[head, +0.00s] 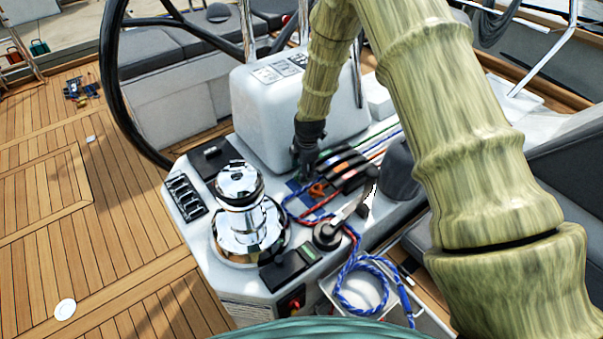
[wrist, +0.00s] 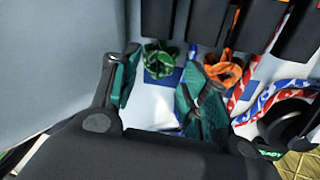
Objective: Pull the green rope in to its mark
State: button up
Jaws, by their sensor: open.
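In the wrist view a knotted green rope end (wrist: 158,62) sits in front of the black clutches, over a blue patch on the white console. My gripper (wrist: 160,80) is open, its teal-padded fingers in the foreground to the left and right of the green rope. The pads do not visibly touch it. In the head view my gripper (head: 304,170) points down at the left end of the clutches (head: 343,168) and hides the green rope end there. A green line (head: 378,137) runs behind the clutches. I cannot make out a mark on it.
An orange rope end (wrist: 222,70) lies just right of my right finger. Red and blue ropes (head: 312,218) pass nearby, and a blue coil (head: 365,285) hangs in front. A chrome winch (head: 241,215) stands left. A white housing (head: 270,105) rises behind my gripper.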

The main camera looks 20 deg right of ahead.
jog(key=shift+w+f+p, duration=0.25)
jog(key=shift+f+p, duration=0.05)
jog(key=shift+f, duration=0.85)
jog(key=shift+w+f+p, duration=0.2)
jog(key=shift+f+p, duration=0.05)
jog(key=shift+f, duration=0.9)
